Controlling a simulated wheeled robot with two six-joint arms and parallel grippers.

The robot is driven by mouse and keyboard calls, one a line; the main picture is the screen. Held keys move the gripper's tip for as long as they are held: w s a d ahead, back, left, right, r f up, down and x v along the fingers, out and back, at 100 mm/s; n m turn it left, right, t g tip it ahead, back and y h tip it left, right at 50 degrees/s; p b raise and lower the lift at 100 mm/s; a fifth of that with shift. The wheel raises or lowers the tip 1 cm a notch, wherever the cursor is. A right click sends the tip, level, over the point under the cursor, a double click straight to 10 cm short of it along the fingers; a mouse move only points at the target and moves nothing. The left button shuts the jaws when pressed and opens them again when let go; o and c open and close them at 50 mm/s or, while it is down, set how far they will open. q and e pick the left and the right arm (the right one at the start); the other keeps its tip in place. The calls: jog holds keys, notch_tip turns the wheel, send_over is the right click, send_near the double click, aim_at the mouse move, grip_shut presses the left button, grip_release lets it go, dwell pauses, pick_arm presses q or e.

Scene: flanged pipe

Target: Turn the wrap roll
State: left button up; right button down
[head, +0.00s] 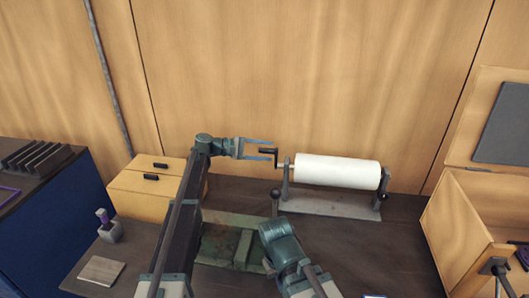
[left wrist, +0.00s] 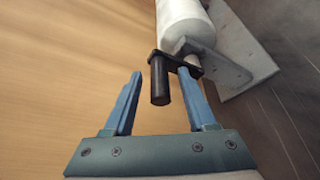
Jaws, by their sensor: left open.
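The white wrap roll (head: 338,171) lies level on a grey stand (head: 330,204) at the back of the table. A dark crank handle (head: 268,151) sticks out from the roll's left end. My left gripper (head: 271,149) is open, its fingers pointing right at the handle.
A yellow drawer box (head: 130,196) stands at the left, with a small grey holder (head: 110,231) and a flat wooden block (head: 101,270) before it. An open wooden box (head: 455,235) stands at the right. A green tray (head: 220,245) lies between my arms. A wall stands close behind.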

pick_arm(q)
grip_shut()
dwell(1.4)
